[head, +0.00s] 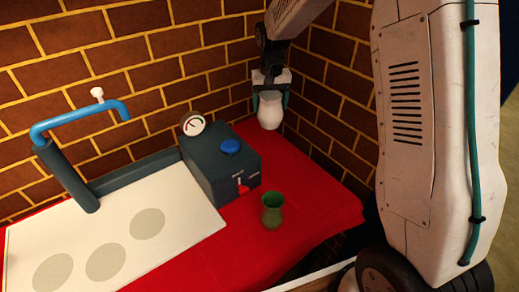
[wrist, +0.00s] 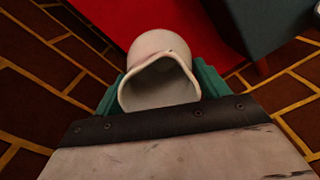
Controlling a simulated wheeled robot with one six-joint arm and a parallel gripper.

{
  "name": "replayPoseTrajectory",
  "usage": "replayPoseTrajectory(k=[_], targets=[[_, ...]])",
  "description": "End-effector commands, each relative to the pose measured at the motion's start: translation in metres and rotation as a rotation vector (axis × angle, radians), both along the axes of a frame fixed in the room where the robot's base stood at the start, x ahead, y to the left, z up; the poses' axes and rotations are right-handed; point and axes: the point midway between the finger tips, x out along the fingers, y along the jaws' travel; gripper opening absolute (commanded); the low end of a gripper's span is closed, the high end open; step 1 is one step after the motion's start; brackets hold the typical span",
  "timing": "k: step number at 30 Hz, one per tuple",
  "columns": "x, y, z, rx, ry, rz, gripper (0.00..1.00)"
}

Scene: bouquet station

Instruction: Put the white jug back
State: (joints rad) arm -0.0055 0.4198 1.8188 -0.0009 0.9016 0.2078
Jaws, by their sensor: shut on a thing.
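The white jug (head: 270,111) is in my gripper (head: 269,95), in the far corner near the brick walls. My gripper is shut on the jug, with teal fingers on either side of it. In the wrist view the jug (wrist: 158,72) shows its open mouth and spout edge toward the camera, between the teal fingers (wrist: 160,95). The inside looks empty as far as I can see. In the head view the jug hangs beside the back of the grey box; I cannot tell its exact height above the red cloth.
A grey box (head: 205,178) with a blue knob, gauge and red tap stands on the red cloth (head: 325,205). A green vase (head: 271,211) stands before it. A white board (head: 190,222) with grey circles and a blue spout (head: 75,116) are left. Brick walls close the corner.

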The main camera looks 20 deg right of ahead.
Motion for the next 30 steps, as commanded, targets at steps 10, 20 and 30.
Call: replayPoseTrajectory(k=[10,20,30], targets=[[-0.093,-0.002,-0.048,0.0,0.002,0.511,0.34],[-0.159,0.002,-0.076,-0.001,-0.001,0.877,0.34],[-0.106,0.013,-0.085,-0.001,-0.002,0.911,0.34]])
